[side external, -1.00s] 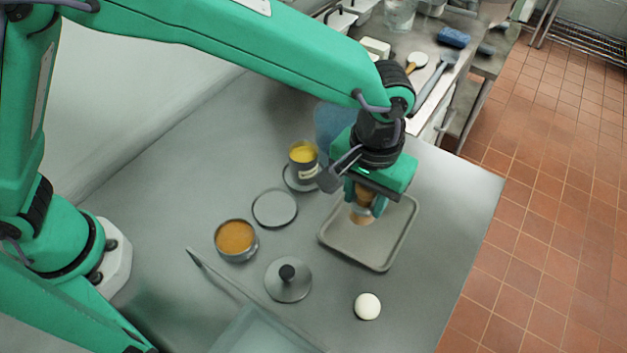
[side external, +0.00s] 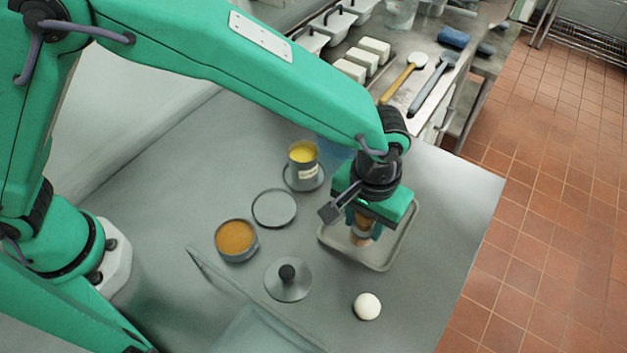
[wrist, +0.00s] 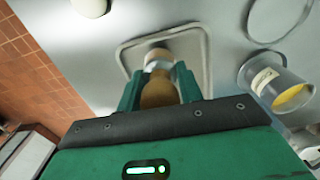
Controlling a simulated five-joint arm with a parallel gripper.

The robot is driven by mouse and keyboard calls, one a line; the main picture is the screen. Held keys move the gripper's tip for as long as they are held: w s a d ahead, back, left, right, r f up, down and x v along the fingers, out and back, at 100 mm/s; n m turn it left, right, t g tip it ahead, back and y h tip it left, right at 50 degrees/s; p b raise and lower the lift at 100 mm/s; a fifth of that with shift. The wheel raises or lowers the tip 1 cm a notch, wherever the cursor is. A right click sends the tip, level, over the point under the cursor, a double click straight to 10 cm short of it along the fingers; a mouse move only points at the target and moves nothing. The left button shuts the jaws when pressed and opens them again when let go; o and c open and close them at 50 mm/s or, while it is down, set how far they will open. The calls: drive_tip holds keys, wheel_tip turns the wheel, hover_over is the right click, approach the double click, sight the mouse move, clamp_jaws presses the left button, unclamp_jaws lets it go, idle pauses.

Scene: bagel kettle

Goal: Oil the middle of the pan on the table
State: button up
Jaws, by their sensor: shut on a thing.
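The pan is a shallow grey rectangular tray with rounded corners (side external: 381,268), flat on the table. It also shows in the wrist view (wrist: 205,61). My gripper (side external: 361,222) is over the pan and shut on a brush (side external: 361,239). In the wrist view the brush has a tan wooden handle (wrist: 158,94), a pale band and brown bristles, which point down into the pan's area. I cannot tell whether the bristles touch the pan. A grey can with a label and yellow contents (side external: 304,172) stands left of the pan, on a round saucer.
An orange-filled round container (side external: 235,238), a flat grey disc (side external: 274,208) and a knobbed lid (side external: 288,282) lie left of the pan. A white ball (side external: 367,306) sits in front of it. The table's right edge is close by, with bare table between.

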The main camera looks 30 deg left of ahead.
drive_tip(key=shift+f, duration=0.85)
drive_tip(key=shift+w+f, duration=0.45)
drive_tip(key=shift+f, duration=0.2)
drive_tip(key=shift+w+a, duration=0.15)
drive_tip(key=shift+w, duration=2.35)
drive_tip(key=shift+w+a, duration=0.1)
drive_tip(key=shift+w, duration=2.35)
drive_tip(key=shift+s+d, duration=0.15)
drive_tip(key=shift+s, duration=2.6)
drive_tip(key=shift+s+d, duration=0.15)
drive_tip(key=shift+s, duration=2.6)
drive_tip(key=shift+w+a, duration=0.1)
drive_tip(key=shift+a, duration=0.55)
drive_tip(key=shift+w+a, duration=0.2)
drive_tip(key=shift+w, duration=5.15)
drive_tip(key=shift+s+d, duration=0.15)
drive_tip(key=shift+s, duration=2.6)
drive_tip(key=shift+s+d, duration=0.15)
drive_tip(key=shift+s, duration=2.55)
drive_tip(key=shift+r, duration=4.05)
drive_tip(key=shift+w, duration=0.1)
